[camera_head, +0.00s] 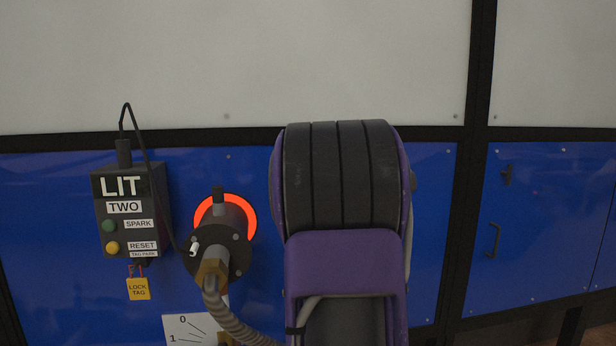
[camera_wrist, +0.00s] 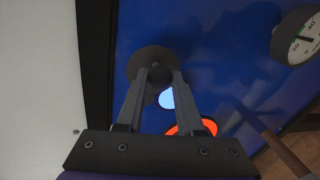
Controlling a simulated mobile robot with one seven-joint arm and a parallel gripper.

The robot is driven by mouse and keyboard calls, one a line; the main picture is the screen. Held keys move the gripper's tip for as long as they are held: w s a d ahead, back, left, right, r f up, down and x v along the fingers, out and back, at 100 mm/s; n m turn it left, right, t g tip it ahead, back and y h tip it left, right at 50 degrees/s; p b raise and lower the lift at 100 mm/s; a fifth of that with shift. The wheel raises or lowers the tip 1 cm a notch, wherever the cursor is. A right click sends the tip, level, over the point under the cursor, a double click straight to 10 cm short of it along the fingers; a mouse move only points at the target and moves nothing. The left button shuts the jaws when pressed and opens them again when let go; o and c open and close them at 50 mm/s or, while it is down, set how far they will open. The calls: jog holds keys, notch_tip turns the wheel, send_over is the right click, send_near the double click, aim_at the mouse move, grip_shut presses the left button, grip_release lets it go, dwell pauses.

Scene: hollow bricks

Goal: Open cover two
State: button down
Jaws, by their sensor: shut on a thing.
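A dark round cover (camera_wrist: 150,55) shows in the wrist view against the blue panel, with a small dark knob at its lower edge. My gripper (camera_wrist: 161,74) has its two fingers on either side of this knob and is shut on it. A bright pale-blue round spot (camera_wrist: 168,98) shows just below the cover, between the fingers; it is at least partly uncovered. The control box marked TWO (camera_head: 128,212) hangs at the left in the head view and its sign reads LIT. In the head view my arm hides my gripper and the cover.
An orange ring (camera_head: 248,209) surrounds a dark burner fitting (camera_head: 216,252) with a ribbed hose (camera_head: 228,318), left of my arm. A plate marked 0 and 1 (camera_head: 185,328) is below. A round gauge (camera_wrist: 301,38) is at right in the wrist view. A handle (camera_head: 494,240) is on the right panel.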

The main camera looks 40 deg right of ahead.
jog(key=shift+r+n, duration=0.3)
jog(key=shift+n, duration=0.1)
jog(key=c, duration=0.5)
grip_release()
jog(key=shift+c, duration=0.2)
jog(key=shift+a, duration=0.1)
